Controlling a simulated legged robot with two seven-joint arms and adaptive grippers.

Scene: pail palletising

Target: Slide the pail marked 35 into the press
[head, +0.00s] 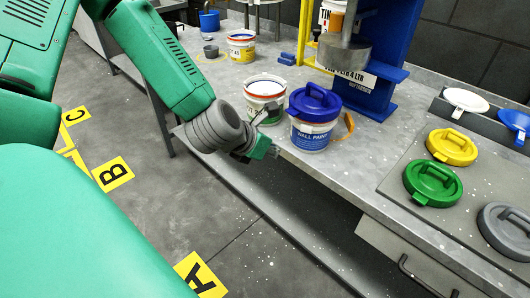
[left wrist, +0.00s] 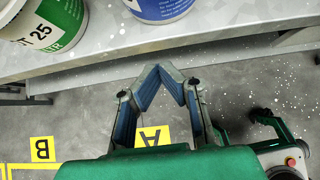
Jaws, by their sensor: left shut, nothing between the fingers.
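I cannot read a 35 on any pail. A pail with a blue lid and a "WALL PAINT" label (head: 313,135) stands near the bench's front edge; its lower part also shows in the left wrist view (left wrist: 160,8). Left of it stands an open white pail (head: 265,87), partly behind my arm; the left wrist view shows a pail with a green label marked 25 (left wrist: 45,35). The press (head: 378,50) has a blue column and a grey round head. My left gripper (head: 272,152) is shut and empty, just off the bench's front edge, below the pails. My right gripper is out of view.
Another open pail (head: 241,50) and a blue bucket (head: 209,20) stand farther back on the grey bench (head: 365,150). Loose lids lie at the right, including yellow (head: 452,147) and green (head: 432,183). Floor markers A (head: 200,275) and B (head: 113,174) lie below.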

